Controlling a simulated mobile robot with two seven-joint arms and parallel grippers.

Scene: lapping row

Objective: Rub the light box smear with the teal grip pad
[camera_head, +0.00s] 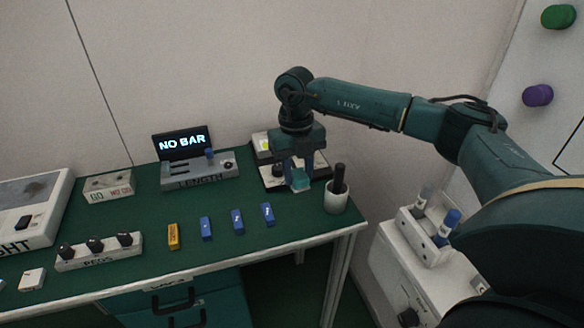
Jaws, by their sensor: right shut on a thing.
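My right gripper (300,170) points down over the right end of the green table. I can make out no smear on the part in view. My left gripper is not in view.
A white cup (337,198) with a dark handle in it stands right of the pad. The black and white device (264,145) sits behind. A grey LENGTH unit (200,172), a PEGS rack (98,254), a GO block (108,187) and several small blue and yellow blocks occupy the table (150,215).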

